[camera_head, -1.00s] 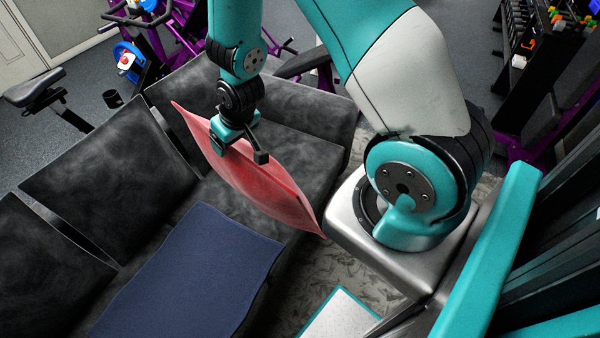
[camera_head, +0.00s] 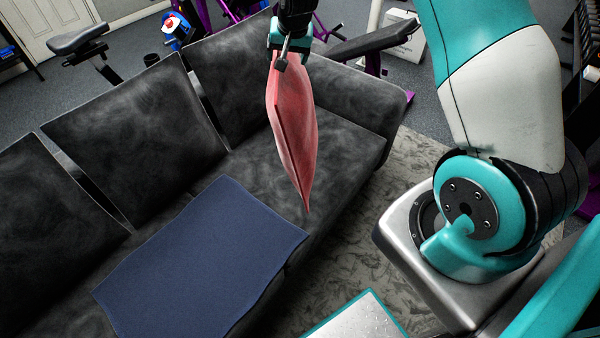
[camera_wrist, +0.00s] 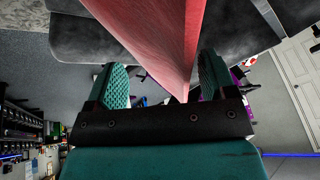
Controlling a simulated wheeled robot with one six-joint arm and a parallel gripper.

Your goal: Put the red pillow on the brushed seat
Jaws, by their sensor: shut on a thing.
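The red pillow (camera_head: 293,120) hangs by its upper corner from my gripper (camera_head: 290,42), its lower corner pointing down. It is above the right part of the dark, brushed-looking sofa (camera_head: 240,158); whether its lower tip touches the seat I cannot tell. In the wrist view, my gripper (camera_wrist: 163,85) has its two green fingers on either side of a corner of the pillow (camera_wrist: 160,30). The fingers are shut on it. The pillow hides part of the seat behind it.
A blue cloth (camera_head: 205,255) lies flat on the seat left of the pillow. A patterned rug (camera_head: 415,165) is in front of the sofa. Exercise machines with a black bench pad (camera_head: 385,42) stand behind. A bike saddle (camera_head: 78,38) is at the back left.

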